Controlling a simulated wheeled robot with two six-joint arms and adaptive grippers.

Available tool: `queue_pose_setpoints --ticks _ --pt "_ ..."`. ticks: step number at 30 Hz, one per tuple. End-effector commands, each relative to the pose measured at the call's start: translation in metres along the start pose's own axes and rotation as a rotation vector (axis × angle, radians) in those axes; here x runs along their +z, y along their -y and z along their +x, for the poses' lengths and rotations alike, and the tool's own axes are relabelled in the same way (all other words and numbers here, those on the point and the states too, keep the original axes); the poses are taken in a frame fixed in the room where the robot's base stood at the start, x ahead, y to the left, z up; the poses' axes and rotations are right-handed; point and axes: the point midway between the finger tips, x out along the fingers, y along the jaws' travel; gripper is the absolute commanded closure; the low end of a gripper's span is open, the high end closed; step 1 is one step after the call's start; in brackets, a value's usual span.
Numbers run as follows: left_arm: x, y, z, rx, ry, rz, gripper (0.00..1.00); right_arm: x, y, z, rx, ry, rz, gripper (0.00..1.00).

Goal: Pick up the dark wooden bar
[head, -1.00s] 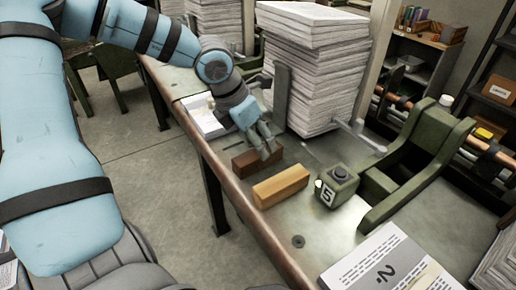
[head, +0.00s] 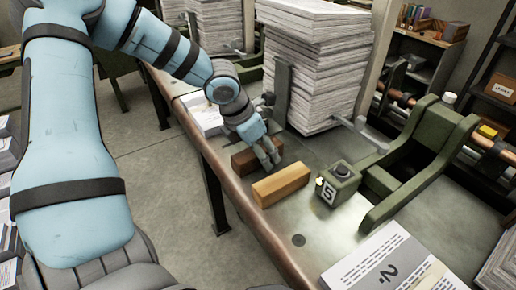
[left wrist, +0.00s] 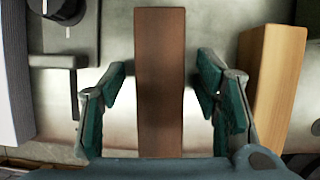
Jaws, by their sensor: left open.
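The dark wooden bar (head: 243,161) lies on the table near its front edge in the head view. In the left wrist view the dark wooden bar (left wrist: 160,75) runs lengthwise between the two fingers, with a gap on each side. My left gripper (head: 268,158) is open at the bar and hides part of it in the head view. The open left gripper (left wrist: 160,105) also shows in the left wrist view with green finger pads. My right gripper is not in view.
A light wooden bar (head: 281,186) lies right beside the dark one. A green numbered block (head: 338,186) stands to its right. A tall paper stack (head: 312,75) stands behind.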

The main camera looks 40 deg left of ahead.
Motion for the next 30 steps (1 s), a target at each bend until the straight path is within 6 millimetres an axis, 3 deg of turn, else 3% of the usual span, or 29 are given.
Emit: queue_pose_setpoints --ticks 21,30 --pt "-0.0012 -0.0001 0.0025 0.0 0.0 0.001 0.43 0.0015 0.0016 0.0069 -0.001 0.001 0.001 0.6" --pt "-0.0012 0.0 0.0026 0.0 0.0 0.001 0.9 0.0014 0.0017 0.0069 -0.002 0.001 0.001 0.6"
